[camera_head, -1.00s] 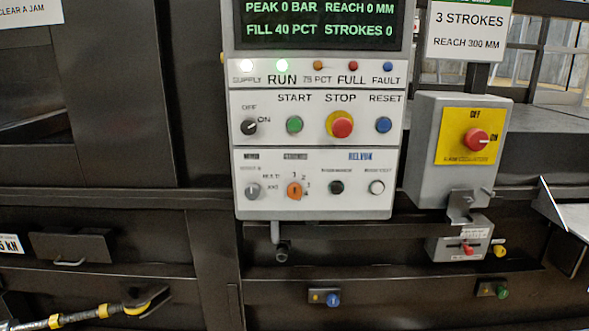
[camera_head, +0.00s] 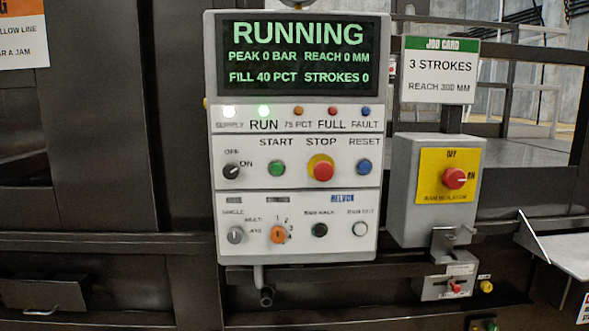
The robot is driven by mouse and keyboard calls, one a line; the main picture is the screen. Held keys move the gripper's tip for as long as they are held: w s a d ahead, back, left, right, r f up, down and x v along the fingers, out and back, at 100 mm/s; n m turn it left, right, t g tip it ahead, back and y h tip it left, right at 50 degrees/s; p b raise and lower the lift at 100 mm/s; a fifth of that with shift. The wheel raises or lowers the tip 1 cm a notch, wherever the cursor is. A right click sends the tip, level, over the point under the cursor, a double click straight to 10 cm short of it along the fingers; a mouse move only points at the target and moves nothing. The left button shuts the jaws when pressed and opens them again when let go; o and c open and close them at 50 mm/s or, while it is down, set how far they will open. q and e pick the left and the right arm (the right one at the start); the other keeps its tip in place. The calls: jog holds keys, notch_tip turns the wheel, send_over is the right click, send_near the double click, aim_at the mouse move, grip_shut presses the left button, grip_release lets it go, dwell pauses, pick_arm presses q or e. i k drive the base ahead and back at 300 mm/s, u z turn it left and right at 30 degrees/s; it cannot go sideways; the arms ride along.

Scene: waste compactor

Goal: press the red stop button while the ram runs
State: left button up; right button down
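The red STOP button (camera_head: 323,171) is a mushroom button on a yellow surround, on the middle row of the grey control panel (camera_head: 296,253). The green START button (camera_head: 277,168) is to its left and the blue RESET button (camera_head: 364,167) to its right. The display (camera_head: 296,60) reads RUNNING, PEAK 0 BAR, REACH 0 MM, FILL 40 PCT, STROKES 0. The SUPPLY and RUN lamps (camera_head: 264,111) are lit. The ram itself is not identifiable in view. Neither gripper shows, and nothing covers the STOP button.
A grey isolator box (camera_head: 408,213) with a red knob (camera_head: 454,178) on yellow stands right of the panel. A job card (camera_head: 439,79) reads 3 STROKES, REACH 300 MM. A metal shelf (camera_head: 565,252) juts out at right. The space before the panel is clear.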

aim_at(323, 171)
jog(key=z, duration=1.05)
jog(key=k, duration=0.7)
jog(key=u, duration=0.95)
jog(key=i, duration=1)
jog(key=u, duration=0.05)
